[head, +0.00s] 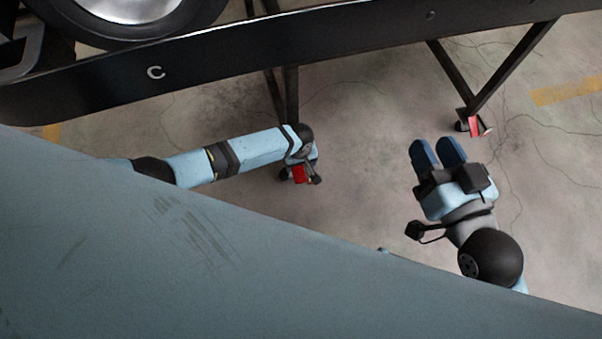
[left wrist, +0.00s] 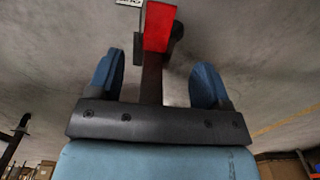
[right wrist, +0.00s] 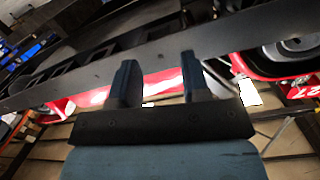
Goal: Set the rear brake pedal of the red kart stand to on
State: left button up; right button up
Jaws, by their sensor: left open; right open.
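A red brake pedal (head: 301,174) on a dark caster stands at the foot of a black stand leg, beside the end of my left arm. In the left wrist view the red pedal (left wrist: 159,27) shows just beyond the fingertips, roughly between them. My left gripper (left wrist: 157,75) is open with nothing between its fingers; its fingers are mostly hidden in the head view. A second red pedal (head: 475,125) is at the foot of the right leg. My right gripper (head: 437,150) is open and empty, below and left of that second pedal. Whether either pedal is on I cannot tell.
The black stand rail (head: 300,42), marked C, crosses the top, with a wheel (head: 130,12) above it. Red kart bodywork (right wrist: 160,85) shows behind the rail in the right wrist view. The concrete floor (head: 370,185) is clear between the two casters.

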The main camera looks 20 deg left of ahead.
aim_at(300, 177)
pick_arm(q)
notch_tip(300, 177, down, 10)
jog(key=b, duration=0.5)
jog(key=shift+b, duration=0.3)
jog(key=shift+f, duration=0.3)
pick_arm(e)
jog(key=w+d+n+t, duration=0.1)
jog(key=n, duration=0.1)
jog(key=w+d+n+y, duration=0.1)
jog(key=w+n, duration=0.1)
jog(key=shift+f+t, duration=0.1)
jog(key=shift+t, duration=0.3)
